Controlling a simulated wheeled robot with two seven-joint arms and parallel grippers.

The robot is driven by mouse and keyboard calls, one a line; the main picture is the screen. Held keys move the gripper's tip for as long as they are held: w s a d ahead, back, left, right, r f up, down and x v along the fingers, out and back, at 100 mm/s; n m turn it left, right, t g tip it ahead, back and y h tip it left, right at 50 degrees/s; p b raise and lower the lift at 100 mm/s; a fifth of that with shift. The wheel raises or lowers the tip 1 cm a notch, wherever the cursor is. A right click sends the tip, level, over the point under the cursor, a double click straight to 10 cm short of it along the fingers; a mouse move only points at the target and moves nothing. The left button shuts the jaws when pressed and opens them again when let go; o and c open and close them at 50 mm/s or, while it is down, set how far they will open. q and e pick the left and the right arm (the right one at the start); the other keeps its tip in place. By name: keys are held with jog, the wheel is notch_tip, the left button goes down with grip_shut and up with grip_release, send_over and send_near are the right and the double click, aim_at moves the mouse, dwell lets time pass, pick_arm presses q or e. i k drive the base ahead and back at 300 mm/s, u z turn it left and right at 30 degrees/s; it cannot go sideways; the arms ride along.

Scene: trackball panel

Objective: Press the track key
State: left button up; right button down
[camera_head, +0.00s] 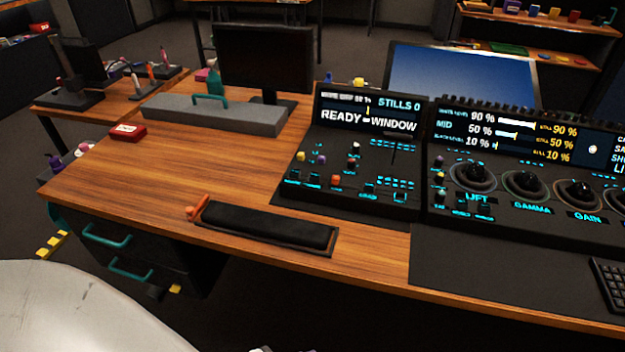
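A black control panel (312,195) with small keys and cyan labels stands on the wooden desk, right of the picture's middle. Its upright screen (368,112) reads "STILLS 0" and "READY - WINDOW". The key labels are too small to read, so I cannot tell which one is the track key. To its right is a trackball panel (470,205) with dark trackballs labelled LIFT, GAMMA and GAIN. Neither gripper shows clearly. A small pale piece at the bottom edge is too cut off to identify.
A black padded wrist rest (265,226) lies in front of the left panel, with an orange item (198,207) at its left end. A grey box (215,116) and a dark monitor (266,58) stand behind. A keyboard (610,280) is at right. The desk's left front is clear.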

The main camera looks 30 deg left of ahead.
aim_at(314, 177)
jog(key=k, duration=0.65)
jog(key=u, duration=1.15)
jog(key=i, duration=0.5)
